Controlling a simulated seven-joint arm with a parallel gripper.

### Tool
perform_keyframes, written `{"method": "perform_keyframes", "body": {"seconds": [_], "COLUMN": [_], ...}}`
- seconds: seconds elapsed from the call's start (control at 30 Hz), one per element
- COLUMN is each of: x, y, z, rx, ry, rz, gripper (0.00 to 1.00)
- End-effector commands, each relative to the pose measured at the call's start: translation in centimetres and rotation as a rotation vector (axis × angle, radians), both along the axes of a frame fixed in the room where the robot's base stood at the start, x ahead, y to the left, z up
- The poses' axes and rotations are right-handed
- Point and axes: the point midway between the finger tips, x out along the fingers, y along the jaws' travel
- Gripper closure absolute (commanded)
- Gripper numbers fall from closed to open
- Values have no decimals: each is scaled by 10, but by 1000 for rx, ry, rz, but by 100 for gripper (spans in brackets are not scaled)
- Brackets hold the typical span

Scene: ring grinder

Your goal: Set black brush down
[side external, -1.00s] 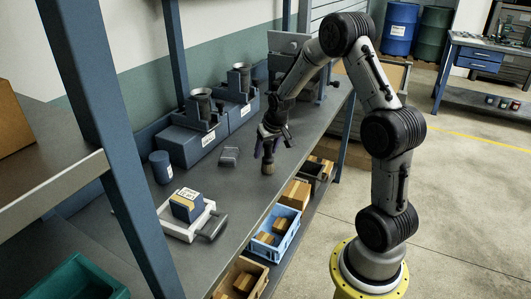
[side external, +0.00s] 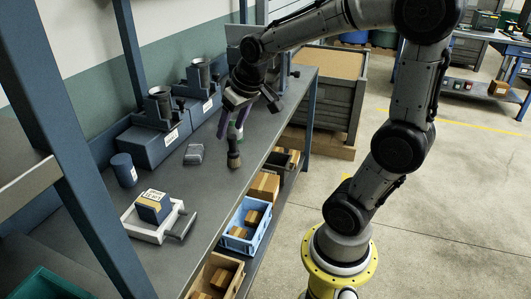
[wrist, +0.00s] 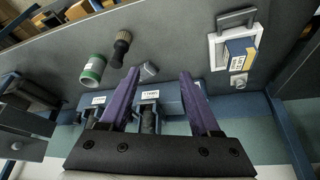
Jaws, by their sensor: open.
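The brush's top partly overlaps the fingers in the side view, so the exact gap is hard to judge.
A green roll (wrist: 93,70) stands close to the brush. A small grey block (side external: 194,154), blue cylinder (side external: 124,169) and white tray (side external: 140,230) with a blue box sit left on the bench. Blue grinder units (side external: 155,143) stand behind. Bins are below the front edge.

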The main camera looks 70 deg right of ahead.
Motion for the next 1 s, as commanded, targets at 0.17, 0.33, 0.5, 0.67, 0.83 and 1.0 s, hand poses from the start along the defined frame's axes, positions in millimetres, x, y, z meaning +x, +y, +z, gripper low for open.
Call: {"method": "perform_keyframes", "body": {"seconds": [0.17,0.33,0.5,0.67,0.83,1.0], "x": [-73,-123,-142,-143,-142,-142], "y": [75,105,112,113,112,112], "z": [20,14,9,9,9,9], "rx": [-11,-12,-11,-10,-10,-10], "ry": [-39,-55,-59,-57,-58,-58], "rz": [198,316,359,359,359,359], "gripper": [36,36,36,36,36,36]}}
